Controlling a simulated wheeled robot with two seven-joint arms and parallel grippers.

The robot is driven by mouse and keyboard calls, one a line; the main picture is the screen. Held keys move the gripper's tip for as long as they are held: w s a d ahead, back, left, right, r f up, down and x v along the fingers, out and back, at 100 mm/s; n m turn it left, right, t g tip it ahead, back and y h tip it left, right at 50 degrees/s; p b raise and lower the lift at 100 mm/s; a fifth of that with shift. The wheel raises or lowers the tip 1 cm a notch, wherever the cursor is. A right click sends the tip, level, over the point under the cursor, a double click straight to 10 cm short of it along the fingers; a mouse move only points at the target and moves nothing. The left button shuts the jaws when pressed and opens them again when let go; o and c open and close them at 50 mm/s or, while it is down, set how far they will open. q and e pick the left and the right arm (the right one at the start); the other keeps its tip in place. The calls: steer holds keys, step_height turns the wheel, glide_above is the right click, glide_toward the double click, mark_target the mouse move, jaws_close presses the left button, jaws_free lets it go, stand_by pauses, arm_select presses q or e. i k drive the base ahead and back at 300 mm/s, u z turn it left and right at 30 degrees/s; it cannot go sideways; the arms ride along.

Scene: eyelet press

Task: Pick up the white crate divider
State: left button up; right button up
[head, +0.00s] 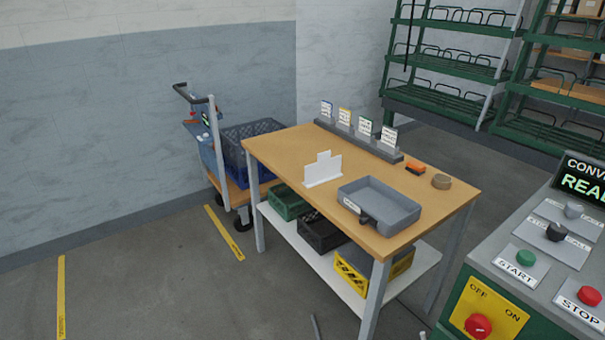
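The white crate divider (322,170) stands upright on the wooden tabletop, near its left edge. It is a thin white panel with a raised tab in the middle and a wider foot along its base. Nothing is touching it from the sides. Neither of my grippers shows in the head view, so their state and their distance from the divider are hidden.
A grey tray (403,215) sits right of the divider on the table (290,148). A card rack (352,139), an orange-black item (415,168) and a brown roll (441,181) lie behind. Crates fill the lower shelf. A control panel (540,255) stands at right.

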mark_target(327, 168)
steer(key=u, duration=0.85)
steer(key=i, duration=1.7)
steer(key=z, duration=0.4)
